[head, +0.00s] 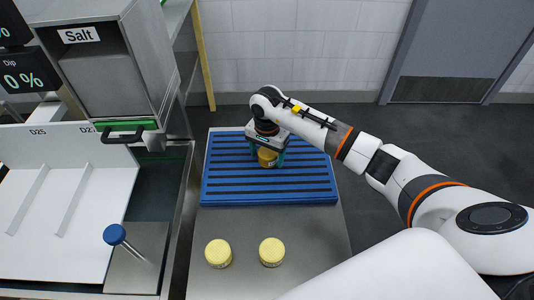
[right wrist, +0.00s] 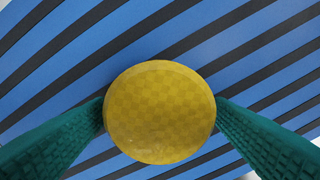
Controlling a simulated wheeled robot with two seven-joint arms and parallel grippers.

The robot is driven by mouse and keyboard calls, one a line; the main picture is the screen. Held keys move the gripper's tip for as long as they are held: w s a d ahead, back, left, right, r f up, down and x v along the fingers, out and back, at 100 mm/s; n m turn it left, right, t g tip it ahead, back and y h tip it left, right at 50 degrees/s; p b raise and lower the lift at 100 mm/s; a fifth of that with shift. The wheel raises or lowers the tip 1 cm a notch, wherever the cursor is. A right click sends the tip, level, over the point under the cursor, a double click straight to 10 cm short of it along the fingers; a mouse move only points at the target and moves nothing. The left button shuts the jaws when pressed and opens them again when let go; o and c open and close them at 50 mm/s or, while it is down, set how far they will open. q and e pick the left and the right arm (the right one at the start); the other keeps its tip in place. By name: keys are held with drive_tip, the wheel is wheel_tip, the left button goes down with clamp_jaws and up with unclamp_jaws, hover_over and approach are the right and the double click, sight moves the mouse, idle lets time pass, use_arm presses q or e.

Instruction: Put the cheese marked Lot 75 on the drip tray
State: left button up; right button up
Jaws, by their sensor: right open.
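A round yellow cheese (head: 267,159) is at the blue slatted drip tray (head: 300,188), towards its back. Its lot mark is too small to read. My right gripper (head: 268,153) is above the tray, its green fingers on either side of this cheese. In the right wrist view the cheese (right wrist: 160,112) lies between the two open fingers, over the blue slats (right wrist: 240,50); I cannot tell whether the fingers touch it. Two other pale yellow cheeses, one on the left (head: 218,253) and one on the right (head: 272,251), stand in front of the tray. My left gripper is out of view.
The two cheeses stand on a grey metal table (head: 312,240). To the left are a salt dispenser (head: 102,75), a white divided bin (head: 75,200) and a blue-knobbed handle (head: 115,235). Much of the drip tray is bare.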

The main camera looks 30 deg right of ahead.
sight(267, 153)
wheel_tip(267, 153, up, 12)
drive_tip(key=b, duration=0.1)
drive_tip(key=shift+f, duration=0.15)
idle(0.6)
